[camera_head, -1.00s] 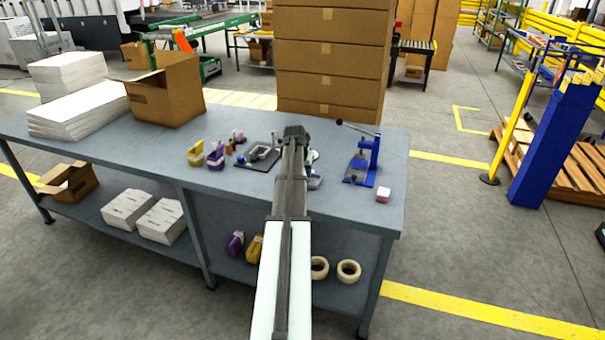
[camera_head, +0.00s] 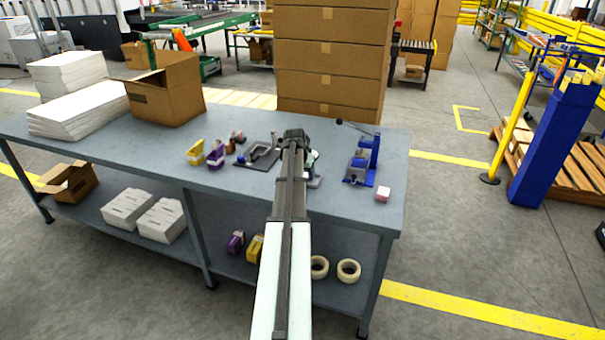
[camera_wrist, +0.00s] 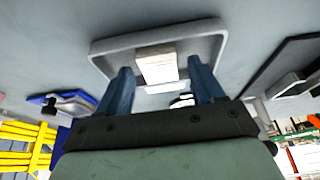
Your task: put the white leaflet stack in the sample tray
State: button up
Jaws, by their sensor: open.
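The white leaflet stack (camera_wrist: 157,66) is a small pale block in the wrist view. It appears to lie inside the shallow grey sample tray (camera_wrist: 210,50), near its middle. My gripper (camera_wrist: 160,88) is open, with its two blue fingers apart on either side of the stack's near end and a gap visible on each side. In the head view my gripper (camera_head: 296,134) is over the right half of the bench, and my arm hides most of the tray. A pale edge of the tray (camera_head: 315,182) shows just right of the arm. The stack is hidden there.
On the grey bench (camera_head: 230,190), a blue press with a lever (camera_head: 362,165) and a small pink-white block (camera_head: 383,194) stand right of my arm. A dark plate (camera_head: 258,156) and yellow and purple holders (camera_head: 215,156) stand left. A carton (camera_head: 168,92) and paper stacks (camera_head: 75,110) are farther left.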

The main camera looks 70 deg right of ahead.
jog(key=v, duration=1.2)
jog(key=shift+r, duration=0.1)
dwell(0.4)
